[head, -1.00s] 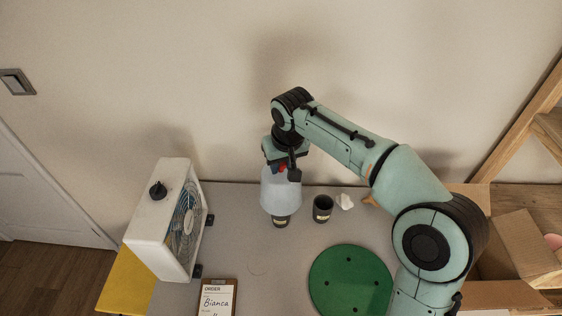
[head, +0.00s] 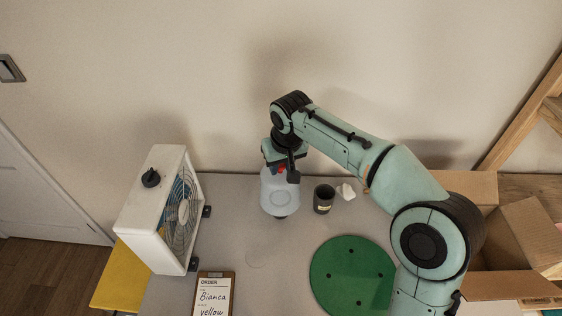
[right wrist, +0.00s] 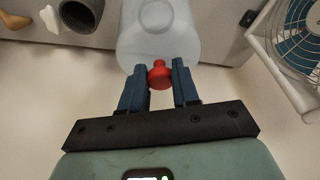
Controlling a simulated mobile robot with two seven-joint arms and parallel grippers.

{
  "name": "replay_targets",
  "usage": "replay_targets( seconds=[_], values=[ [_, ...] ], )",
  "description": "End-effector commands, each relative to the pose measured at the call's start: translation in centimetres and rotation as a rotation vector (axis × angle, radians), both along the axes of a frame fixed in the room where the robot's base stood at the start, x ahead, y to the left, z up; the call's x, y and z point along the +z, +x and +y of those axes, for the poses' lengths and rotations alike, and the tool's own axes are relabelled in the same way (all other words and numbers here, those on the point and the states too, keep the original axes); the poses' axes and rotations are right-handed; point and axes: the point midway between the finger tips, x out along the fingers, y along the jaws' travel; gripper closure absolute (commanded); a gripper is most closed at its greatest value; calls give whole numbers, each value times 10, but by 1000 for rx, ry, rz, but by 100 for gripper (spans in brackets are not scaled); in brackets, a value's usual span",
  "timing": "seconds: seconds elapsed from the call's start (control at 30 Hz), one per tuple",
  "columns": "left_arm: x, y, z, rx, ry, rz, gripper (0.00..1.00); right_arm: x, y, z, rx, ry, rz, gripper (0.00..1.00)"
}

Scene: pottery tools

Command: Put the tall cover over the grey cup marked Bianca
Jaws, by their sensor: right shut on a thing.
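The tall cover (head: 279,197) is a pale translucent jar shape with a red knob, and it also shows in the right wrist view (right wrist: 158,35). My right gripper (head: 279,168) is shut on the red knob (right wrist: 160,75) at its top. A dark grey cup (head: 280,217) is under the cover, with only a small dark part showing at the lower edge. Its label is hidden, and I cannot tell whether the cover rests on the table. Another dark grey cup (head: 324,200) with a small unreadable label stands just to the right. My left gripper is out of view.
A white fan (head: 160,210) stands at the left. A clipboard (head: 214,295) reads "ORDER", "Bianca", "yellow". A green round board (head: 352,275) lies in front of the second cup. A white lump (head: 346,191) is beside that cup. A cardboard box (head: 515,240) is at the right.

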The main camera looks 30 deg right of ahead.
Motion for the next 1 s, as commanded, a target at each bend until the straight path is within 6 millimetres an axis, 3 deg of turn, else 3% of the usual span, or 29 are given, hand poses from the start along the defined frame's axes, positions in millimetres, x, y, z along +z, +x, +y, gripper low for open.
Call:
replay_targets(
  seconds=[0.7,1.0],
  values=[
    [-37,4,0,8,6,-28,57,-60,0,0,0,0,0,100],
    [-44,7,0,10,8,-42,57,-73,0,0,0,0,-1,100]
  ],
)
